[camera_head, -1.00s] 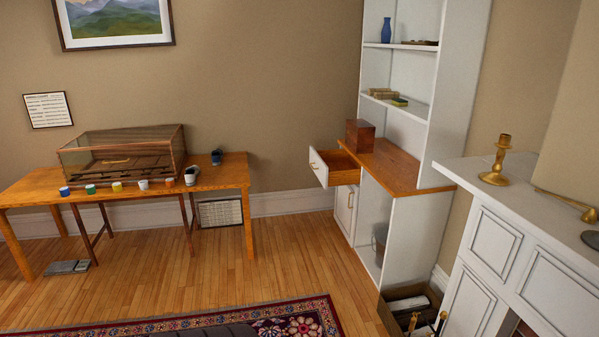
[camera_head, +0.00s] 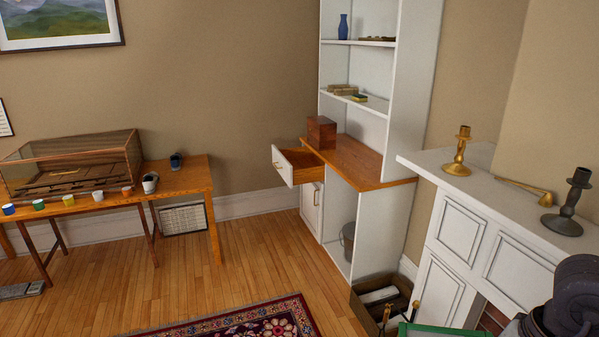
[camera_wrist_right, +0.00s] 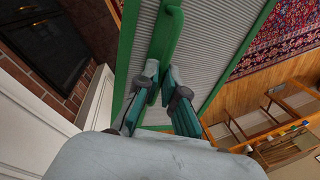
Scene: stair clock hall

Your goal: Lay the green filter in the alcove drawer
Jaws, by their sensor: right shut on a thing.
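The green filter (camera_wrist_right: 225,50) is a flat panel with a grey ribbed face, a green frame and a green grip strip. My right gripper (camera_wrist_right: 160,82) is shut on the filter's green strip in the right wrist view. In the head view only a green edge of the filter (camera_head: 440,329) shows at the bottom right, beside part of my right arm. The alcove drawer (camera_head: 283,167) stands pulled out of the white alcove cabinet, with its wooden inside partly visible and no object seen in it. The filter is apart from the drawer. My left gripper is not in view.
A wooden box (camera_head: 321,132) stands on the alcove counter (camera_head: 365,165) above the drawer. An open crate (camera_head: 365,310) sits on the floor before the cabinet. The white mantel (camera_head: 490,185) with candlesticks is at right. Floor (camera_head: 250,260) left of the cabinet is clear.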

